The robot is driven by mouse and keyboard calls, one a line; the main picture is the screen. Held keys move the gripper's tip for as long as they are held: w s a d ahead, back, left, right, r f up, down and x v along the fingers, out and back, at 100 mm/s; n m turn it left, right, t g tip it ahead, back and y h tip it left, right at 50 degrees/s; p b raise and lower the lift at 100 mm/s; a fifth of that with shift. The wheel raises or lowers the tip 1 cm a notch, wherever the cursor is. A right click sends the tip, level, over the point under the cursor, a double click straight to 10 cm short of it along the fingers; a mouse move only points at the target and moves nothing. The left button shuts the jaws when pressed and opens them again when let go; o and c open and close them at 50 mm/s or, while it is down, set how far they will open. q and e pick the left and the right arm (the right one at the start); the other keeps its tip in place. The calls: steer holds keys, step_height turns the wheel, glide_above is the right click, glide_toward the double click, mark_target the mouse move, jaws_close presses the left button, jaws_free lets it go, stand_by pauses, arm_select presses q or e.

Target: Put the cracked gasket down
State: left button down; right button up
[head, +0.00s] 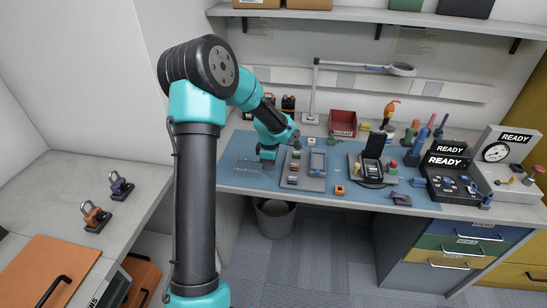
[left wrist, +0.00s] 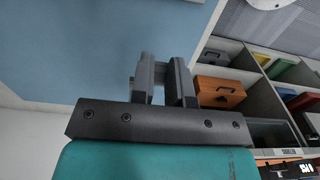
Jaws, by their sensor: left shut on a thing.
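My left gripper (head: 268,157) is over the left part of the blue mat (head: 232,150), just left of a grey tray with small parts. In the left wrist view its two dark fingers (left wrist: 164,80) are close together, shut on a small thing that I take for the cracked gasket. Only a little grey shows between and beside the fingers, so the gasket's shape and crack cannot be made out. In the head view the gasket is too small or hidden to tell. My right gripper is in neither view.
The grey parts tray (head: 316,184) lies right of the gripper. A red bin (head: 343,122), a black open case (head: 373,160) and READY testers (head: 447,163) stand further right. A waste bin (head: 274,217) stands below the bench edge.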

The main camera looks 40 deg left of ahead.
arm_select(q)
steer(key=w+a, duration=0.6)
steer(key=shift+w+f, duration=0.1)
steer(key=shift+f, duration=0.3)
steer(key=shift+a, duration=0.1)
steer(key=shift+w+a+f, duration=0.1)
steer(key=shift+w+a, duration=0.15)
steer(key=shift+f, duration=1.7)
steer(key=shift+d+f, duration=0.1)
steer(key=shift+f, duration=0.5)
steer(key=c, duration=1.1)
jaws_free()
